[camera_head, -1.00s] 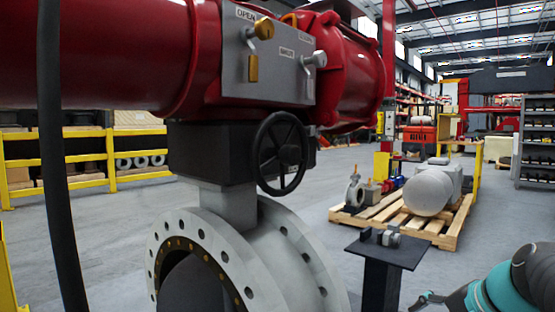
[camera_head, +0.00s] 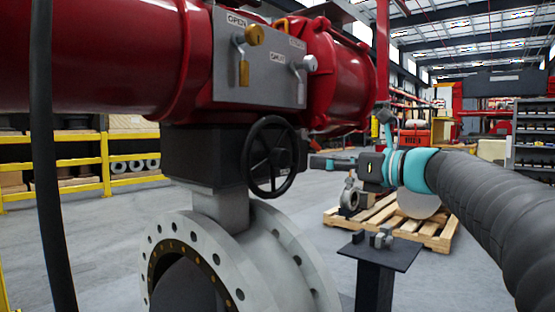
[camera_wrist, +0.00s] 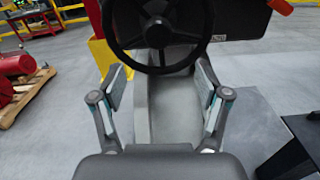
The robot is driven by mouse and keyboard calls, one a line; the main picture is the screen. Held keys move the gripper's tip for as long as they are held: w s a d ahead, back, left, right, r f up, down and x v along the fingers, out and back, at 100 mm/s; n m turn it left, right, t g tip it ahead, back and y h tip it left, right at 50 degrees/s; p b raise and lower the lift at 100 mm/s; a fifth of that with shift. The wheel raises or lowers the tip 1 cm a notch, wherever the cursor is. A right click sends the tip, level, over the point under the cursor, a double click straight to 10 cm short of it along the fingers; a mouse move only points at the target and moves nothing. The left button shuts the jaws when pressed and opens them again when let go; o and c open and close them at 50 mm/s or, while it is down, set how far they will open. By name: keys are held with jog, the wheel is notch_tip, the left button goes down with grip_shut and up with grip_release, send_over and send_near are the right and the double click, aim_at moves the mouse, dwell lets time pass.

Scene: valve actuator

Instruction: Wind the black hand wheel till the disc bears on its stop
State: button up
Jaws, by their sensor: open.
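The black hand wheel (camera_head: 273,158) stands upright on the dark gearbox (camera_head: 203,155) under the red actuator. In the wrist view the hand wheel (camera_wrist: 157,36) is at the top, its lower rim ahead of my fingers. My gripper (camera_head: 318,161) is just right of the wheel in the head view, seen from the side, with a small gap between. In the wrist view my gripper (camera_wrist: 160,88) is open, its fingers wide apart with nothing between them. The dark disc (camera_head: 188,288) shows partly inside the grey flanged valve body (camera_head: 250,262). Its stop cannot be made out.
The red actuator (camera_head: 100,60) hangs over the valve, with a grey panel (camera_head: 258,70) bearing two levers. A small dark stand (camera_head: 385,252) with grey parts is below my arm. A pallet (camera_head: 425,235) lies behind. A black hose (camera_head: 45,150) hangs at left.

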aim_at(285, 159)
jog(key=x, duration=1.2)
jog(key=shift+w+a+p, duration=0.2)
jog(key=shift+a+p, duration=0.15)
grip_shut()
jog(key=shift+a, duration=0.15)
